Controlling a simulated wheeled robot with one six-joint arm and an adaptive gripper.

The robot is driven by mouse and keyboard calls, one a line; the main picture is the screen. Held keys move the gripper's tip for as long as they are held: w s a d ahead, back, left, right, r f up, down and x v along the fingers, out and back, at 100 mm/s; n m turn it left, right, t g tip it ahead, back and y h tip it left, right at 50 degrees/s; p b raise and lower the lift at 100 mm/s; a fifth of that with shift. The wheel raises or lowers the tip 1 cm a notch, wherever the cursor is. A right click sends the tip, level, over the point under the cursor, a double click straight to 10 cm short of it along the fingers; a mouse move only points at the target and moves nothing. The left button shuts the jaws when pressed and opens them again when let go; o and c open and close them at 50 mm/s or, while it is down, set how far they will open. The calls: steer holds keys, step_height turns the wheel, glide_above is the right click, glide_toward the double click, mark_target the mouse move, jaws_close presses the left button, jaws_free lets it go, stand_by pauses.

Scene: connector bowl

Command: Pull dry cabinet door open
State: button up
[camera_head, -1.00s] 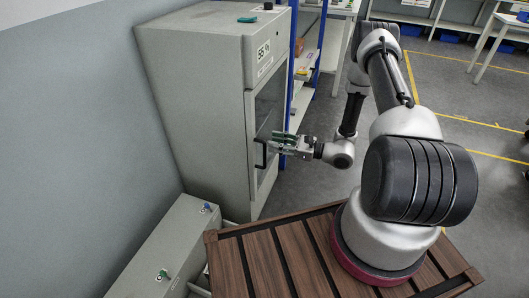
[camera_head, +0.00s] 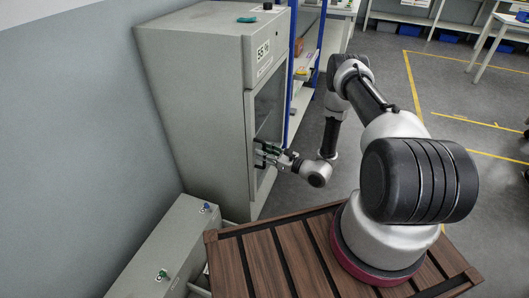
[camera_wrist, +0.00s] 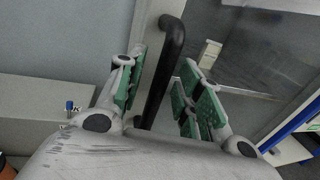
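The dry cabinet (camera_head: 195,95) is a tall grey box against the wall, and its glass-panelled door (camera_head: 268,110) faces right. The door looks shut. Its black bar handle (camera_head: 260,153) is on the door's near side. My gripper (camera_head: 268,153) is at the handle. In the wrist view the handle (camera_wrist: 166,62) runs between the two green-padded fingers of my gripper (camera_wrist: 157,95). The fingers are apart, with a visible gap on the right of the handle. The left finger is close to the handle; whether it touches is unclear.
A low grey cabinet (camera_head: 168,245) with keyed locks stands at lower left, near the door's foot. A blue-framed shelf (camera_head: 303,75) stands just beyond the cabinet. My arm rises from a slatted wooden top. Grey floor to the right is open.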

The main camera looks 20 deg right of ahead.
jaws_close()
steer(key=shift+d, duration=0.1)
